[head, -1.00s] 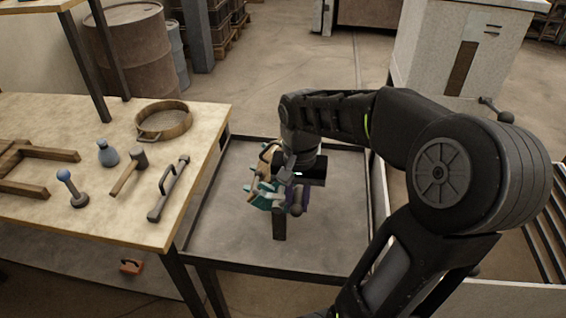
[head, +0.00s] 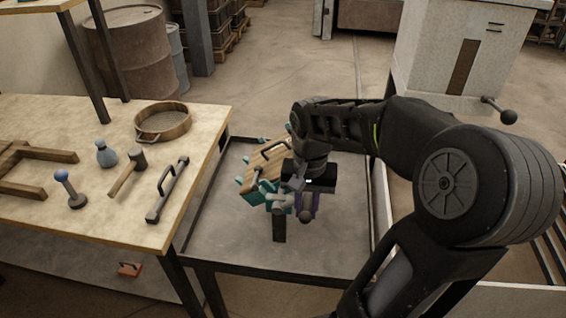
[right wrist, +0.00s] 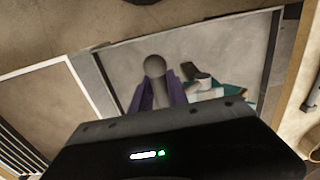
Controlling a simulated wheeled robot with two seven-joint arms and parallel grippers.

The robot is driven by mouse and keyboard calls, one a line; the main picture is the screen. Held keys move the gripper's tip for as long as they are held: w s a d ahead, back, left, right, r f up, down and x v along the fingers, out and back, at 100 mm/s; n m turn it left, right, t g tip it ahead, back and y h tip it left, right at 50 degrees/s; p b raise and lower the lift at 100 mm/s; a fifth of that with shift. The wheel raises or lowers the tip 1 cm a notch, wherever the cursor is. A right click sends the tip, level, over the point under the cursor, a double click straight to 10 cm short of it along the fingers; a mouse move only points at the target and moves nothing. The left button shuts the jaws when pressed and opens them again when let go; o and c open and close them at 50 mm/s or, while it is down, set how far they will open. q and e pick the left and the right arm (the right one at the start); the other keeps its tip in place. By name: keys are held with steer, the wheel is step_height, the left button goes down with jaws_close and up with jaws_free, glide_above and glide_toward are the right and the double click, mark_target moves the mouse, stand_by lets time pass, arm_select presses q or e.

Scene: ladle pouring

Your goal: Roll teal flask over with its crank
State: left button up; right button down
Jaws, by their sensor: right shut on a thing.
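The teal flask (head: 251,195) is mounted on a short dark post (head: 279,228) in the grey tray. It sits tilted, with a wooden board (head: 268,165) with a dark handle on its upper face. The crank's grey round-ended grip (head: 306,216) is on its near right side. My right gripper (head: 308,203), with purple fingers, is shut on that grip. In the right wrist view the grip (right wrist: 155,68) stands between the purple fingers, with part of the teal flask (right wrist: 236,90) to the right. My wrist hides some of the flask and crank. My left gripper is out of view.
The tray (head: 225,262) has a raised dark rim and bare floor around the flask. The wooden table (head: 60,225) at left holds a sieve (head: 163,121), a mallet (head: 128,172), a blue-grey bottle (head: 107,153) and a handled bar (head: 168,190). A white cabinet (head: 430,50) stands behind.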

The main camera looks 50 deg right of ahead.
steer(key=shift+s+d+f+b, duration=0.2)
steer(key=shift+s+f+b, duration=0.1)
steer(key=shift+f+b, duration=0.3)
steer(key=shift+s+d+f+b, duration=0.2)
steer(key=shift+s+f+b, duration=0.15)
steer(key=shift+f, duration=0.4)
steer(key=shift+s+d+f+b, duration=0.15)
steer(key=shift+f+b, duration=0.9)
steer(key=shift+f, duration=0.25)
steer(key=shift+f, duration=0.3)
steer(key=c, duration=1)
jaws_free()
